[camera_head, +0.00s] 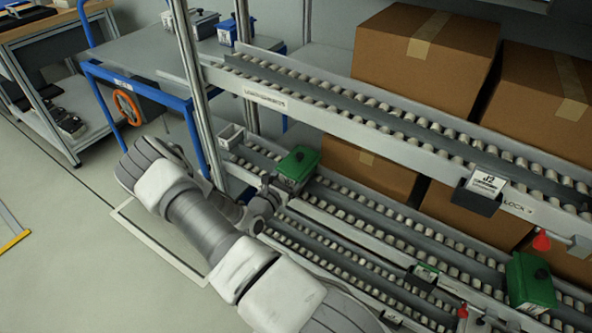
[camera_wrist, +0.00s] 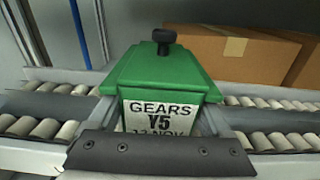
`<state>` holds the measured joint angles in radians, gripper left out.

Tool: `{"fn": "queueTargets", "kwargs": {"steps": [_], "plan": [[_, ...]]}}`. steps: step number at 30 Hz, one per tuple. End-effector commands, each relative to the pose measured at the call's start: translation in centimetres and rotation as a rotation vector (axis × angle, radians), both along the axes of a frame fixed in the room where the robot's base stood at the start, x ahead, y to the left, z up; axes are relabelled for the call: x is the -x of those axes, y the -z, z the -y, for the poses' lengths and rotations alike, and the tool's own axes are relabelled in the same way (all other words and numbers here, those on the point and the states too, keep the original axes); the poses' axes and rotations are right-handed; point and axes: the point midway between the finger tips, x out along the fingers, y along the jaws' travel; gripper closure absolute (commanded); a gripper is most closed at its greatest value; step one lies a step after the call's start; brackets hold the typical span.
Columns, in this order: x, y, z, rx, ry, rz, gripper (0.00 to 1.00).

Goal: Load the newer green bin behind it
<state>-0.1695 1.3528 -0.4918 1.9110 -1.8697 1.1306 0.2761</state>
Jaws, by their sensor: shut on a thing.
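A green lidded bin (camera_head: 298,166) with a black knob is at the left part of the lower roller lane, at my gripper (camera_head: 274,190). In the wrist view the green bin (camera_wrist: 165,75) faces me, its white label reading GEARS, Y5 and a partly hidden NOV date. My gripper's dark grey jaw (camera_wrist: 160,155) crosses in front of the label's bottom. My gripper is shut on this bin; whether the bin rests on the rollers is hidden. A second green bin (camera_head: 531,282) with a dark knob stands farther right on the lower lanes; its label is not visible.
An upper roller lane (camera_head: 350,112) runs above, with a J2 card holder (camera_head: 482,190). Cardboard boxes (camera_head: 425,55) stand behind. A metal post (camera_head: 187,80) and a blue-framed table (camera_head: 150,50) are left. Rollers between the two green bins look clear.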

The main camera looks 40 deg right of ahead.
Motion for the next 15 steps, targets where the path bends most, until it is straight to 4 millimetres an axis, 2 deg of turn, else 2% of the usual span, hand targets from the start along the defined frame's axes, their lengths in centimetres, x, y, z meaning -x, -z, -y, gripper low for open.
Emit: {"fn": "queueTargets", "kwargs": {"steps": [15], "plan": [[-0.04,0.14,0.05,0.004,0.0,0.002,1.0]]}}
